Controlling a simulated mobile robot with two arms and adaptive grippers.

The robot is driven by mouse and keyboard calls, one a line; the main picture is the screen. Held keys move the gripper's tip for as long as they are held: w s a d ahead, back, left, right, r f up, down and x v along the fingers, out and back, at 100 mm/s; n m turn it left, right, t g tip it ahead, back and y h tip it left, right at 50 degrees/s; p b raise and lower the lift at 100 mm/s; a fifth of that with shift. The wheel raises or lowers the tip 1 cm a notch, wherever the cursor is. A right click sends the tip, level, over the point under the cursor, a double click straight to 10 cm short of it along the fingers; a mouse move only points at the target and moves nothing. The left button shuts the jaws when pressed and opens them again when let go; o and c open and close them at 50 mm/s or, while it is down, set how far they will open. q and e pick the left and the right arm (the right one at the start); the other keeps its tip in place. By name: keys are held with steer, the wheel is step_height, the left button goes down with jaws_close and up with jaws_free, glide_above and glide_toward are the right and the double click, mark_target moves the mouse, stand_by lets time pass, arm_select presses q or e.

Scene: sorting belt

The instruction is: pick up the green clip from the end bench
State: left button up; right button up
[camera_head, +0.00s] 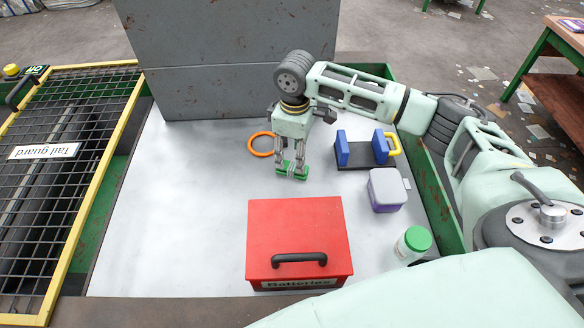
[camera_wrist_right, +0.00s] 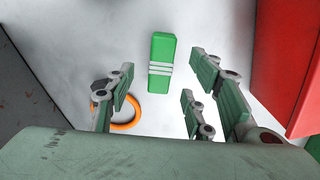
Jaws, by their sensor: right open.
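The green clip (camera_wrist_right: 161,62) is a green block with pale stripes around its middle. It lies on the pale bench top (camera_head: 180,200), and in the head view it shows at the fingertips (camera_head: 292,174). My right gripper (camera_wrist_right: 168,92) is open, with its fingers apart on either side of the clip's line in the wrist view. The clip is beyond the fingertips there, and nothing is held. In the head view the right gripper (camera_head: 291,164) points down over the clip, partly covering it. My left gripper is not in view.
A red Batteries box (camera_head: 295,230) stands in front of the clip. An orange ring (camera_head: 253,151) lies left of the gripper. To the right are a black holder with blue ends (camera_head: 342,150), a purple tub (camera_head: 386,190) and a green-capped jar (camera_head: 408,252). A grey panel (camera_head: 210,90) stands behind.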

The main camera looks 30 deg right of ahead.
mark_target(295, 165)
step_height(295, 165, down, 5)
steer(key=shift+s+p, duration=0.15)
steer(key=shift+p, duration=0.5)
steer(key=shift+c, duration=0.5)
steer(key=c, duration=1)
